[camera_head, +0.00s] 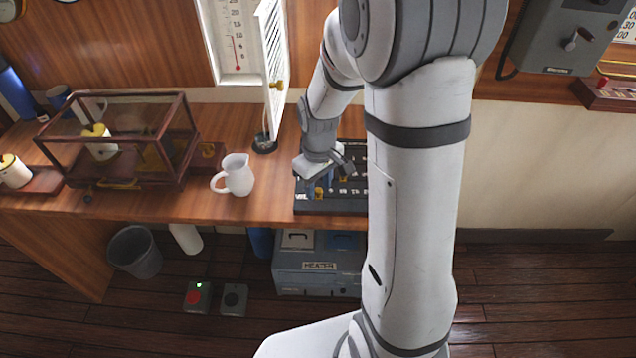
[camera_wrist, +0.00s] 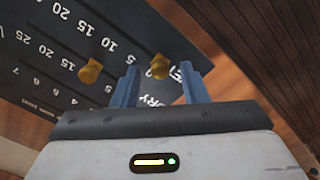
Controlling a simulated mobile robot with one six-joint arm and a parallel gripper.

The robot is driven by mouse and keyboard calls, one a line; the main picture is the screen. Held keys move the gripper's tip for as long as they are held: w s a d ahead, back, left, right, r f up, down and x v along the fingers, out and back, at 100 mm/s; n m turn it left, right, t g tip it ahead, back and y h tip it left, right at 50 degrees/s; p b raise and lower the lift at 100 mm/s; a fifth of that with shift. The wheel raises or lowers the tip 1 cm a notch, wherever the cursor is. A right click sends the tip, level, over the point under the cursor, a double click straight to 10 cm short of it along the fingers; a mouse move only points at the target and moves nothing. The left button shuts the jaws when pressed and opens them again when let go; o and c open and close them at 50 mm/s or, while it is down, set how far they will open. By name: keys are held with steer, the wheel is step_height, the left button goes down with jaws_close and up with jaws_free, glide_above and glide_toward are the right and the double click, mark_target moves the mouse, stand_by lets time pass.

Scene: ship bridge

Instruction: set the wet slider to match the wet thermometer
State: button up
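The dark slider panel (camera_head: 335,207) lies on the desk and fills much of the wrist view (camera_wrist: 40,75). It has rows of white numbers and brass-coloured knobs. One knob (camera_wrist: 159,66) sits near the low end of a row, just beyond the 5; its partly hidden label seems to read WET. Another knob (camera_wrist: 90,70) is on the row that seems labelled DRY, near 10 to 15. My gripper (camera_wrist: 160,78) is open, with blue fingers either side of the first knob and visible gaps. A thermometer (camera_head: 236,40) shows in the white wall box; its reading is too small to tell.
The box's louvred door (camera_head: 272,55) stands open over the desk. A white jug (camera_head: 235,176) stands left of the panel, and a glass case (camera_head: 118,140) is farther left.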

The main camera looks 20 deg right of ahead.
steer(key=shift+f, duration=0.1)
jaws_close()
stand_by(0.4)
